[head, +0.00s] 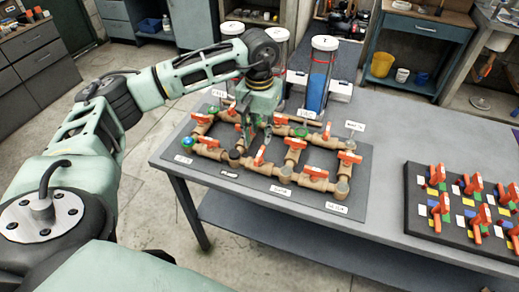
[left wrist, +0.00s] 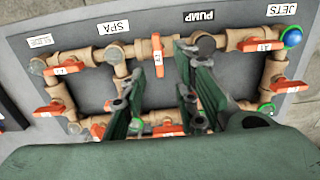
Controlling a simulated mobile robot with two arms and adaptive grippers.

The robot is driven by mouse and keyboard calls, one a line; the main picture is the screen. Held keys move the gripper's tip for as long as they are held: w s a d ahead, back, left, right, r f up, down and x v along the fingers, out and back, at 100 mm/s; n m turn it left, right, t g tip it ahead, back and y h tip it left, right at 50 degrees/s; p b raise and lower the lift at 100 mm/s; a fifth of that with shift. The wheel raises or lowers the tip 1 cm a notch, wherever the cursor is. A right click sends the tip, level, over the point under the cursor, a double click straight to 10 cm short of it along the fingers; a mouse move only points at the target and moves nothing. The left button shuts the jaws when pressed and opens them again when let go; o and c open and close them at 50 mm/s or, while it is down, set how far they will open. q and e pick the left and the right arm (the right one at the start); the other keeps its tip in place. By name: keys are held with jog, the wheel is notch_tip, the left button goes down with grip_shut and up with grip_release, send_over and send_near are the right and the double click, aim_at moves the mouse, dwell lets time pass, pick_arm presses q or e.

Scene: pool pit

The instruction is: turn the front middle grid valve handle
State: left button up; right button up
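The front middle grid valve handle (head: 259,156) is a red lever on the front copper pipe run. In the left wrist view the handle (left wrist: 158,55) stands crosswise to its pipe, between the SPA and PUMP labels. The handles on either side of it in that run lie along the pipe. My left gripper (head: 248,135) points down over the pipe grid, close behind this handle. In the left wrist view the left gripper (left wrist: 160,85) has its green fingers spread apart with nothing between them. Contact with the handle cannot be told. My right gripper is not in view.
The pipe grid sits on a dark mat (head: 300,200) on a grey table (head: 385,215). Clear cylinders, one with blue content (head: 318,80), stand behind it. A black board (head: 450,235) with several red valves lies at right. Bare tabletop separates mat and board.

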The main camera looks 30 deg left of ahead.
aim_at(260, 153)
pick_arm(q)
notch_tip(260, 153, down, 6)
jog(key=shift+d+f+p, duration=0.1)
jog(key=shift+p, duration=0.8)
jog(key=shift+f, duration=0.6)
jog(key=shift+c, duration=0.3)
grip_shut()
